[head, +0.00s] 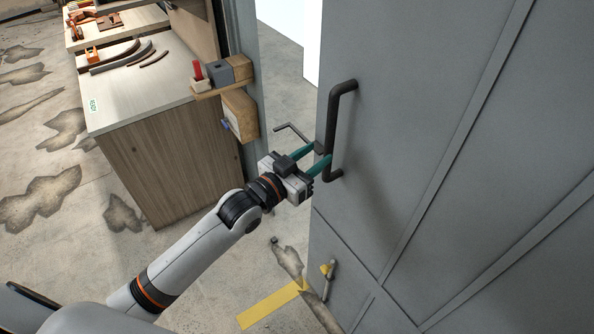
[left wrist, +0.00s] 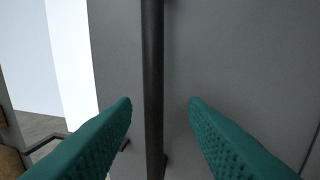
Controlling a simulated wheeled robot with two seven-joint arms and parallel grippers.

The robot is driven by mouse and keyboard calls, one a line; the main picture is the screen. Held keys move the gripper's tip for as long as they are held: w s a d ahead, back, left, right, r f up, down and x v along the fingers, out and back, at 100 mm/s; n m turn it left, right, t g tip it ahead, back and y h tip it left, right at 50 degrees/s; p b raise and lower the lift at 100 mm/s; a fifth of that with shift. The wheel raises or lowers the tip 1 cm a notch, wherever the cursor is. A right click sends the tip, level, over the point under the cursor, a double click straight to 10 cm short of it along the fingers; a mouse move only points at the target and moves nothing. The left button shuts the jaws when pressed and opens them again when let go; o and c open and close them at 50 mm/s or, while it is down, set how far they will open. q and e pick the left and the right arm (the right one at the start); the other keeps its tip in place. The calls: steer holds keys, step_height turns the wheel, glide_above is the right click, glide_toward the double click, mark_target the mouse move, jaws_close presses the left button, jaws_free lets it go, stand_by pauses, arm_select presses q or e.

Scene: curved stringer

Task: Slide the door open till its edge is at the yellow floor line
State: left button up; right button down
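The grey door (head: 440,120) fills the right of the head view. A gap lies between its left edge and the grey post. Its black bar handle (head: 334,115) stands upright near that edge. The yellow floor line (head: 270,305) lies at the bottom, its right end close to the door's lower part. My left gripper (head: 320,155) is at the lower part of the handle. In the left wrist view, its teal fingers are apart, one on each side of the handle (left wrist: 153,80), with clear space between fingers and bar. My right gripper is not in view.
A wooden cabinet (head: 175,150) with curved dark pieces on top stands at left. A wooden block bracket (head: 240,110) juts from the post near my left arm. A small latch (head: 328,275) sits low on the door. The stained concrete floor is clear at lower left.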

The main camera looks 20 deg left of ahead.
arm_select(q)
steer(key=shift+b+v, duration=0.55)
steer(key=shift+v, duration=2.4)
